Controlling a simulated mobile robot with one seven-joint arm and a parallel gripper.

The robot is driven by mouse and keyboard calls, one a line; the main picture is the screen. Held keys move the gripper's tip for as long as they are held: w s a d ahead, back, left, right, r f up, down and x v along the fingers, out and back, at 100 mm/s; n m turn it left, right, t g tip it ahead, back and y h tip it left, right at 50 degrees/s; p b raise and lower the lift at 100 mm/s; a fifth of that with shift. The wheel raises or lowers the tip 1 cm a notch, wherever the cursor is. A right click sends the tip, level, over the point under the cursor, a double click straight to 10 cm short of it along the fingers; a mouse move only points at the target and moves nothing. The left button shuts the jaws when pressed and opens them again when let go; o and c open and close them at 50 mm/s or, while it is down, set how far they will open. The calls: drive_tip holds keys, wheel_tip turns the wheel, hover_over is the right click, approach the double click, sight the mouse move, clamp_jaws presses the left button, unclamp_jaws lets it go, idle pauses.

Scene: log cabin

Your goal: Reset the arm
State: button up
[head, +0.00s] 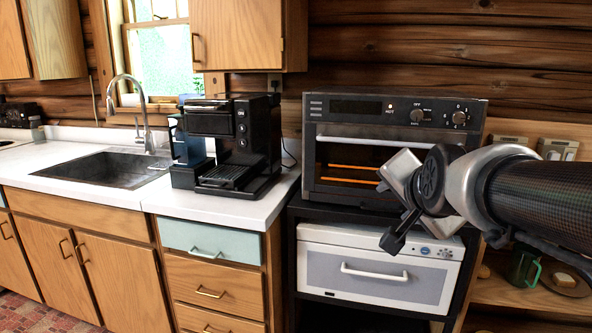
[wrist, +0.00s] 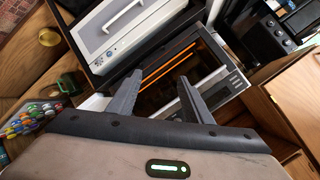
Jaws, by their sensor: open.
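My gripper (head: 400,205) is at the right of the head view, at the end of my arm reaching in from the right edge. It is in front of the black oven (head: 400,107) and the white appliance (head: 375,268) below it. In the wrist view my gripper (wrist: 158,85) shows two dark fingers spread apart with nothing between them. Beyond them is the oven (wrist: 222,92) with orange bars inside. I cannot tell the exact gap between the fingers and the oven.
A black coffee machine (head: 238,140) stands on the white counter (head: 120,198), right of the sink (head: 100,168). A wooden shelf (head: 510,290) at lower right holds a green mug (head: 524,268). In the wrist view, colourful small items (wrist: 32,118) lie at left.

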drive_tip(key=s+a+f+n+g+p, duration=0.1)
drive_tip(key=s+a+f+n+g, duration=0.2)
drive_tip(key=s, duration=0.4)
drive_tip(key=s+f+n+g+y+p, duration=0.1)
drive_tip(key=s+f+n, duration=0.25)
drive_tip(key=s, duration=0.35)
drive_tip(key=s+a+f+n+g+p, duration=0.1)
drive_tip(key=s+a+f+n+g, duration=0.15)
drive_tip(key=s+n, duration=0.35)
wheel_tip(320, 180, up, 24)
drive_tip(key=m+p, duration=0.1)
drive_tip(key=p, duration=2.2)
drive_tip(key=shift+d+f+m+p, duration=0.15)
drive_tip(key=shift+f+m+p, duration=0.05)
drive_tip(key=shift+m+p, duration=0.2)
